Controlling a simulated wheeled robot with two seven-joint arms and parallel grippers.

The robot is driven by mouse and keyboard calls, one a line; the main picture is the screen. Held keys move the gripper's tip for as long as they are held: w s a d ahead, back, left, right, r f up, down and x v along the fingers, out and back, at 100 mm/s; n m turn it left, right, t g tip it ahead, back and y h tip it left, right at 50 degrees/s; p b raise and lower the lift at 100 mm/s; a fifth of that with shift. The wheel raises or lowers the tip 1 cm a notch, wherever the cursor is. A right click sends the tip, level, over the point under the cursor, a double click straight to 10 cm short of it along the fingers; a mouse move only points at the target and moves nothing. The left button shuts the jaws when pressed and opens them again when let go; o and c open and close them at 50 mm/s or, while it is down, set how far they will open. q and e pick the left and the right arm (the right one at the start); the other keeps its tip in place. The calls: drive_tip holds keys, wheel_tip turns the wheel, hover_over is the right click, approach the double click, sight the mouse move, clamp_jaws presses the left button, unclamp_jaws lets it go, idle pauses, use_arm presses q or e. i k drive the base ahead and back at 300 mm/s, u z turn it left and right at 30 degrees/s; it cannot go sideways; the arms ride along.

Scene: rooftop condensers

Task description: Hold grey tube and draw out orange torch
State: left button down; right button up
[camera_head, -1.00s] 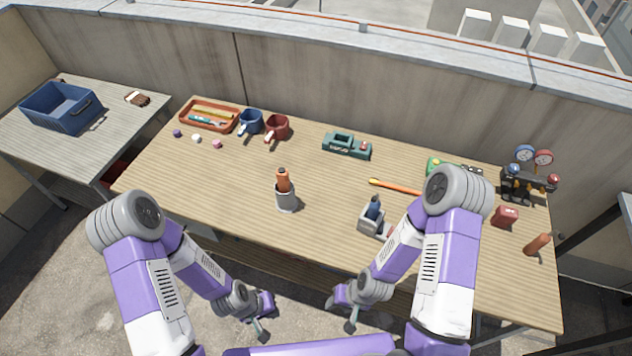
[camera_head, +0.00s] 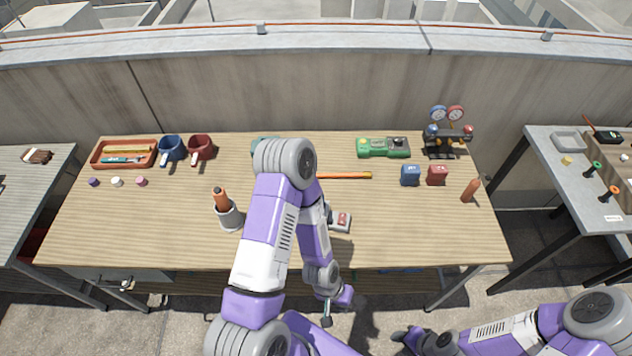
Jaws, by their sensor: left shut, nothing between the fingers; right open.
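The grey tube (camera_head: 231,217) stands on the wooden workbench, left of centre and towards the front edge. The orange torch (camera_head: 220,197) is in it, its orange upper part sticking out of the top and leaning slightly left. My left gripper (camera_head: 327,312) is shut and empty, beyond the bench's front edge and to the right of the tube. My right gripper (camera_head: 402,338) is open and empty, lower and further right, also off the bench. Neither gripper touches the tube or the torch.
My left arm hides part of the bench's middle.

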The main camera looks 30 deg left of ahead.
sight(221, 199)
drive_tip(key=z, duration=0.9)
drive_tip(key=k, duration=1.15)
drive_tip(key=u, duration=0.6)
